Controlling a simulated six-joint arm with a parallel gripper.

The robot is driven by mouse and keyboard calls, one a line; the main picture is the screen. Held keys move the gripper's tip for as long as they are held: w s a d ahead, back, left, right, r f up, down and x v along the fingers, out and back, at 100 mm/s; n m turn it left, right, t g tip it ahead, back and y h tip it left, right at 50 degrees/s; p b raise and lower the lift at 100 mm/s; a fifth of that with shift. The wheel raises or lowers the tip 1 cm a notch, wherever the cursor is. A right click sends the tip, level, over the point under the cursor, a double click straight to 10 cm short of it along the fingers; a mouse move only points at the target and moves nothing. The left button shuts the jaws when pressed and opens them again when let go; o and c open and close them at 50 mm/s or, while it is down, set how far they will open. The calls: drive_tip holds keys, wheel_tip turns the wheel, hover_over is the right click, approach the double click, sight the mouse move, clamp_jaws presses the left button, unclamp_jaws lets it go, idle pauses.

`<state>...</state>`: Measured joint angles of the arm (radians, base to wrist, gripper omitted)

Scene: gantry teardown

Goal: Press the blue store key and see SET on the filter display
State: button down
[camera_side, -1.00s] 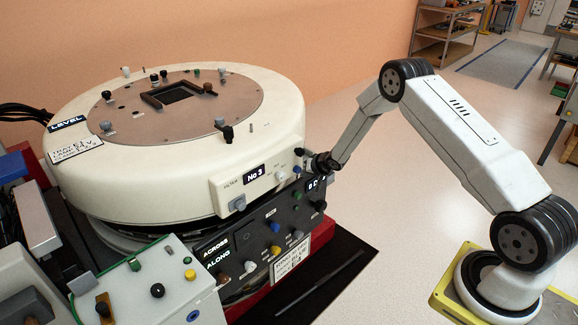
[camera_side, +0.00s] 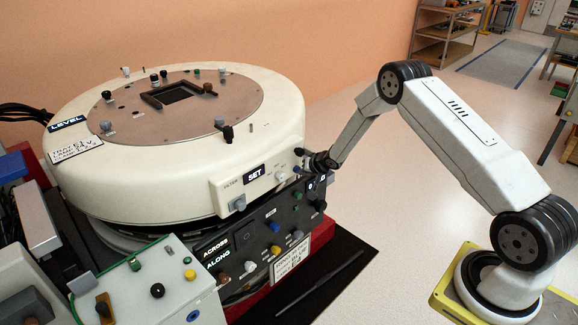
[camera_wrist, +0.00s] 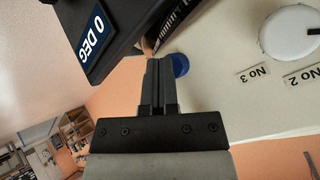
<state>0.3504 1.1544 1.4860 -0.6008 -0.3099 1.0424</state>
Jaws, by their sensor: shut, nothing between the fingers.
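The filter display (camera_side: 254,173) on the front of the round cream housing reads SET in the side view. The blue store key (camera_wrist: 180,64) shows in the wrist view as a round blue button on the cream panel, partly hidden behind my fingertips. My gripper (camera_wrist: 161,62) is shut and empty, with its tips at the key. In the side view my gripper (camera_side: 301,168) reaches the right end of the filter panel and hides most of the key. I cannot tell how far the key is pressed in.
A white knob (camera_wrist: 290,34) sits beside No 3 and No 2 labels. A dark panel with a 0 DEG display (camera_wrist: 91,38) is close to the fingers. A grey control box (camera_side: 150,285) stands front left.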

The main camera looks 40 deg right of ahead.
drive_tip(key=shift+s, duration=0.95)
drive_tip(key=shift+s, duration=0.15)
drive_tip(key=shift+s, duration=2.85)
drive_tip(key=shift+r, duration=0.1)
drive_tip(key=s+a+r+n+g, duration=0.35)
drive_tip(key=s+a+r, duration=0.45)
drive_tip(key=r, duration=0.4)
drive_tip(key=s+a+r+n+g, duration=0.1)
drive_tip(key=s+a+r+n, duration=0.1)
drive_tip(key=s+a, duration=0.3)
drive_tip(key=s+a+r+n+g+y, duration=0.1)
drive_tip(key=s+a+r+n, duration=0.2)
drive_tip(key=s, duration=0.6)
drive_tip(key=shift+s+a+r+g, duration=0.3)
drive_tip(key=shift+a+r, duration=0.35)
drive_tip(key=shift+a, duration=0.4)
